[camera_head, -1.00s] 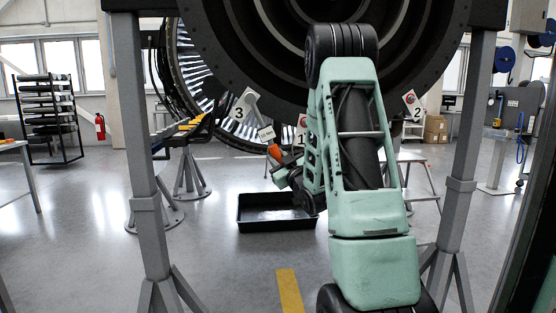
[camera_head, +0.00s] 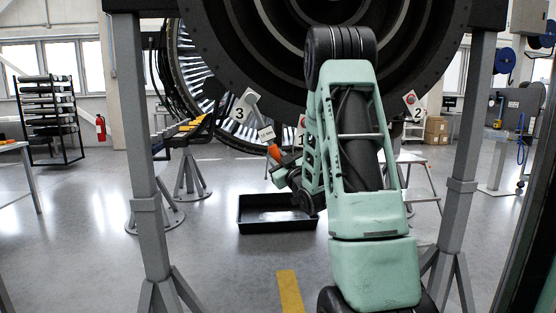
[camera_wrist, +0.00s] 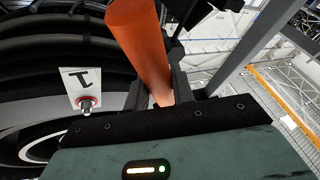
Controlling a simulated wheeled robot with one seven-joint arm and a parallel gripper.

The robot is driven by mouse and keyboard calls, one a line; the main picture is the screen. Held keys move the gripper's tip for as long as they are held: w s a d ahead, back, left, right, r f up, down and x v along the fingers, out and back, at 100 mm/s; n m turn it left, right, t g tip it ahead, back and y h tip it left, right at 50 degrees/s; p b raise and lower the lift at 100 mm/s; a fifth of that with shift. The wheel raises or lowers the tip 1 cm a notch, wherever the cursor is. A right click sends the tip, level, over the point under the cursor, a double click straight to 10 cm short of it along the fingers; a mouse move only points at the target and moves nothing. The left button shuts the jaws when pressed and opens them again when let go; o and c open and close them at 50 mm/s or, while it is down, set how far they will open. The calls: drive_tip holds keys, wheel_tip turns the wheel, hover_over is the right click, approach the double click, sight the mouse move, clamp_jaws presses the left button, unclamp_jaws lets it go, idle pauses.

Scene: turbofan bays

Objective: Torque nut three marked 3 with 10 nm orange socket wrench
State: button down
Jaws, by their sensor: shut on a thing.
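My gripper (camera_head: 283,166) is shut on the orange socket wrench (camera_head: 274,150), low in front of the engine. In the wrist view the wrench's thick orange handle (camera_wrist: 142,45) stands between my dark fingers (camera_wrist: 158,95). A small white tag (camera_head: 266,134) is at the wrench's upper end; its writing is too small to read surely. The plate marked 3 (camera_head: 240,108) is on the engine's lower rim, up and left of my gripper. Its nut is too small to make out. The wrench is apart from that plate.
The plate marked 1 (camera_wrist: 82,86) has a red-ringed nut below it; the plate marked 2 (camera_head: 412,103) is at the right. A black tray (camera_head: 262,226) lies on the floor. Grey stand legs (camera_head: 146,190) rise at left and right (camera_head: 463,180).

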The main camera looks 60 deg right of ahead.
drive_tip(key=shift+w+a+f+m+h+b, duration=0.3)
drive_tip(key=shift+w+a+m+h+b, duration=0.1)
drive_tip(key=shift+w+a+m+b, duration=0.25)
drive_tip(key=shift+d, duration=0.1)
drive_tip(key=shift+w+a+f+m+h+b, duration=0.25)
drive_tip(key=shift+w+a+m+h+b, duration=0.25)
drive_tip(key=shift+w+a+m+b, duration=0.3)
drive_tip(key=shift+d, duration=0.1)
drive_tip(key=shift+w+a+f+m+h+b, duration=0.15)
drive_tip(key=shift+w+a+m+h+b, duration=0.25)
drive_tip(key=shift+w+a+m+b, duration=0.4)
drive_tip(key=shift+d, duration=0.1)
drive_tip(key=shift+w+m, duration=0.1)
drive_tip(key=shift+m, duration=0.15)
